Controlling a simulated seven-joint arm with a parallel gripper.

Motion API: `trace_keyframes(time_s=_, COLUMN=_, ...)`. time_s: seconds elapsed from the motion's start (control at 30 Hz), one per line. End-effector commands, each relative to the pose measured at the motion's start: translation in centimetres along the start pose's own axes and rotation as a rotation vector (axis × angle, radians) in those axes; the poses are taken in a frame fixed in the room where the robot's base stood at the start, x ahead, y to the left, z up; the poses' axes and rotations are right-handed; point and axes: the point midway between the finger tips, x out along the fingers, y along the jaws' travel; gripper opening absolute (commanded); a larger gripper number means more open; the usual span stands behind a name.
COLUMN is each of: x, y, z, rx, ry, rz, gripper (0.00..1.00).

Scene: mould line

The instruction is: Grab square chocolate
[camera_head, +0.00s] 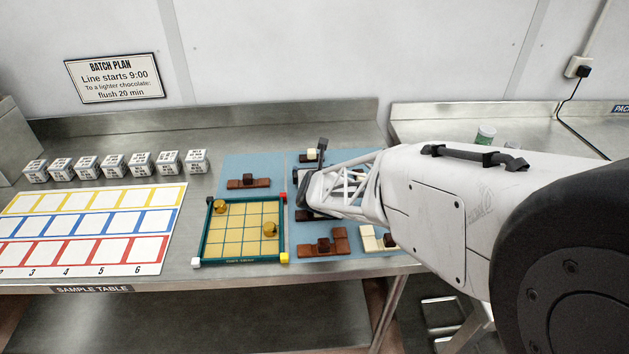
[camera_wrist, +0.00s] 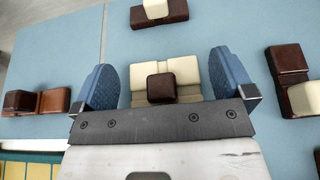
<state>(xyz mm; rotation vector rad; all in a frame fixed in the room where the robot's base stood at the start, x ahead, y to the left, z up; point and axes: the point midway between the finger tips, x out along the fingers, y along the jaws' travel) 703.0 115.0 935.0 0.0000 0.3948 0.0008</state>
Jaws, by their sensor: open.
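Several chocolate pieces with small square knobs lie on blue mats; I cannot tell which the task calls square. In the wrist view, a cream chocolate (camera_wrist: 186,70) with a dark brown square knob (camera_wrist: 161,83) lies between the two blue fingers of my gripper (camera_wrist: 163,68). The fingers are open, one on each side, with visible gaps. In the head view my gripper (camera_head: 311,174) is over the right mat and hides much of what is under it.
Around it in the wrist view are a dark piece with a cream knob (camera_wrist: 158,10), a brown piece (camera_wrist: 38,102) and a dark piece (camera_wrist: 292,80). In the head view, a green-framed grid tray (camera_head: 205,225) stands left of my gripper, near a brown chocolate (camera_head: 322,247).

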Motion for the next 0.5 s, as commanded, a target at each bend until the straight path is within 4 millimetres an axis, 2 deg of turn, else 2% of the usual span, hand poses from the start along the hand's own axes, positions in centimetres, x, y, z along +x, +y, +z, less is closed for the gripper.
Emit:
trace_keyframes(time_s=0.17, x=-0.01, y=0.01, z=0.00, rx=0.000, ry=0.000, rz=0.000, gripper=1.00)
trace_keyframes(time_s=0.43, x=-0.01, y=0.01, z=0.00, rx=0.000, ry=0.000, rz=0.000, gripper=0.59)
trace_keyframes(time_s=0.5, x=-0.01, y=0.01, z=0.02, rx=0.000, ry=0.000, rz=0.000, gripper=0.58)
